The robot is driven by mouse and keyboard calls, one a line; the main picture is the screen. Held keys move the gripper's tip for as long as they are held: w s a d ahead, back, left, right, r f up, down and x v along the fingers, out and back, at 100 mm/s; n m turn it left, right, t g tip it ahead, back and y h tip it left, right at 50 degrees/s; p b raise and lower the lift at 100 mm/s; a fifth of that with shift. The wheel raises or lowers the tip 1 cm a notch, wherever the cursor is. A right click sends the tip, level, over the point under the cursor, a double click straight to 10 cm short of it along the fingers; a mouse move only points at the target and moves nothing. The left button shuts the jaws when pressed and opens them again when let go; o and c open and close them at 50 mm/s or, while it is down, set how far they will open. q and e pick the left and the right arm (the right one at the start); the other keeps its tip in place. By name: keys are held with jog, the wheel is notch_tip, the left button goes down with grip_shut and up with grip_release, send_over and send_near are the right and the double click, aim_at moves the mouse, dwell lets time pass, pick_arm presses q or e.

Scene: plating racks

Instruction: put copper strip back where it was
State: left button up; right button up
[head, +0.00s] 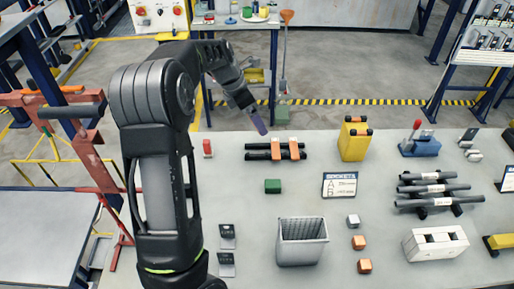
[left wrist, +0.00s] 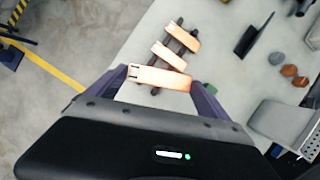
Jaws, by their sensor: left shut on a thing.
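My left gripper (head: 259,124) hangs above the table's far edge, just behind and left of a black two-bar rack (head: 262,156). In the left wrist view the left gripper (left wrist: 158,86) is shut on a copper strip (left wrist: 160,78), held between its purple fingers; the head view does not clearly show this strip. Two other copper strips lie across the rack's bars, a left one (head: 276,149) and a right one (head: 294,149). They also show in the left wrist view, beyond the held strip (left wrist: 182,34) (left wrist: 168,56). My right gripper is not in view.
A green block (head: 272,186), a SOCKETS sign (head: 340,185) and a grey bin (head: 302,243) stand nearer on the table (head: 232,205). A yellow can (head: 354,140) stands right of the rack, a red piece (head: 207,147) left of it.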

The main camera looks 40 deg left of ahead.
pick_arm(q)
notch_tip(320, 180, down, 6)
jog(key=shift+f, duration=0.15)
dwell(0.4)
jog(key=shift+f, duration=1.85)
jog(key=shift+f+b, duration=0.3)
jog(key=shift+f, duration=0.3)
jog(key=o, duration=1.6)
